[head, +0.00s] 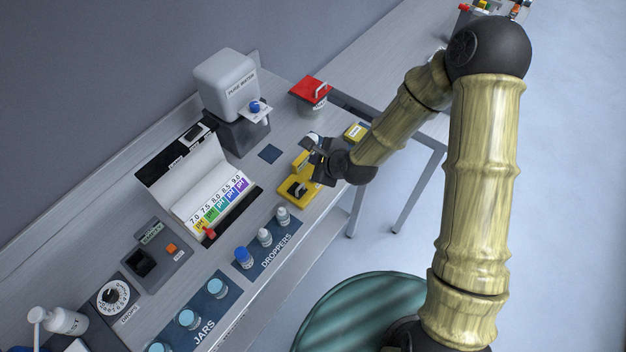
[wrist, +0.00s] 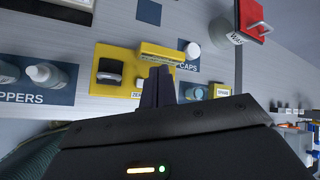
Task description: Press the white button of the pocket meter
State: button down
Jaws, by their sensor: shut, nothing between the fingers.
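A yellow device (head: 285,196) stands on the bench's right part, left of my gripper in the head view. In the wrist view its yellow base (wrist: 97,84) carries a dark piece with a pale top, and a raised yellow block (wrist: 160,54) lies at its right end. My gripper (head: 312,150) is beside the device. In the wrist view the dark fingers of my gripper (wrist: 158,84) are together and empty, with their tips just below the yellow block; contact cannot be told.
Droppers (head: 264,236) and jars stand along the front edge. A red-lidded waste container (head: 312,95) and a water dispenser (head: 226,85) stand behind. A second small yellow item (head: 355,131) lies near my wrist. A dark blue square (head: 269,153) on the bench is bare.

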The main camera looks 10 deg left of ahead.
jog(key=shift+f+b, duration=2)
jog(key=shift+f, duration=1)
jog(key=shift+f+b, duration=0.3)
jog(key=shift+f, duration=0.05)
jog(key=shift+f+b, duration=0.45)
jog(key=shift+f, duration=0.1)
dwell(0.4)
jog(key=shift+r, duration=0.15)
jog(key=shift+r+p, duration=0.75)
jog(key=shift+r, duration=0.05)
notch_tip(320, 180, up, 5)
jog(key=p, duration=0.4)
